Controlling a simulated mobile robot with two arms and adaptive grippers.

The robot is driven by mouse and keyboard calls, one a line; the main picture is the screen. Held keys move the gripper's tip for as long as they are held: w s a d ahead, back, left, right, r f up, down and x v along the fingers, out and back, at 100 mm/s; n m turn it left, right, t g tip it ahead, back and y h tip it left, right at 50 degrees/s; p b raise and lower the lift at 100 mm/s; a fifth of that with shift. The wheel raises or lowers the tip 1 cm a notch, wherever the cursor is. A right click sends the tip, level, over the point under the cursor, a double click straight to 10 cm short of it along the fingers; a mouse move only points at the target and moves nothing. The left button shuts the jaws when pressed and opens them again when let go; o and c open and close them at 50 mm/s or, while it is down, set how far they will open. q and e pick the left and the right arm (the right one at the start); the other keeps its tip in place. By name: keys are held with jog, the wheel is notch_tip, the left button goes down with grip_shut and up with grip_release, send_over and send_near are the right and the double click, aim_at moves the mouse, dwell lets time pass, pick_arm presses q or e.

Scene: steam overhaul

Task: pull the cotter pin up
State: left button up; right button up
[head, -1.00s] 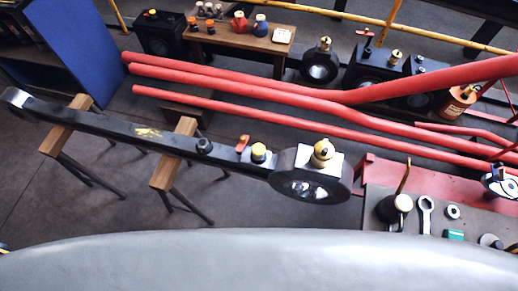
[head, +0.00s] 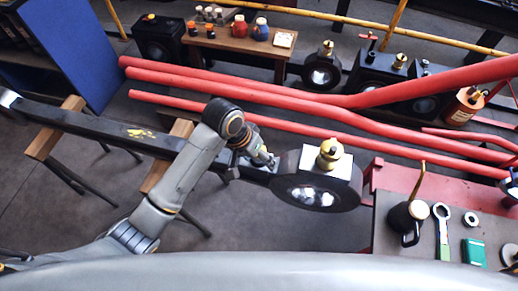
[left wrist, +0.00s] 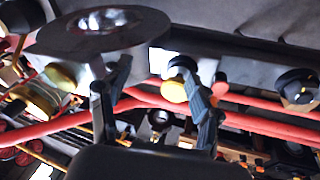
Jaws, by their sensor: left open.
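The black connecting rod (head: 90,128) lies across trestles and ends in a round big end (head: 318,192) with a brass cup (head: 330,154) on top. My left gripper (head: 272,162) is over the rod just left of the big end and hides the small fittings there. In the left wrist view a yellow-capped fitting (left wrist: 173,90) shows by the right-hand finger of the open gripper (left wrist: 156,70). I see nothing held. My right gripper is out of view.
Red pipes (head: 280,96) run behind the rod. A bench (head: 385,225) at right carries an oil can (head: 407,218), a spanner (head: 442,225) and a green box (head: 474,251). A wooden table (head: 240,45) with bottles stands at the back.

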pick_arm(q)
notch_tip(320, 180, up, 5)
jog(key=w+d+m+y, duration=0.1)
jog(key=w+d, duration=0.1)
jog(key=w, duration=0.1)
jog(key=m+g+y, duration=0.1)
jog(key=y, duration=0.2)
send_near(259, 160)
jog(key=f, duration=0.2)
jog(key=w+f, duration=0.1)
jog(key=f, duration=0.1)
jog(key=shift+w+a+f+b, duration=0.1)
jog(key=shift+a+b, duration=0.1)
jog(key=shift+b, duration=0.15)
jog(key=shift+c, duration=0.4)
grip_shut()
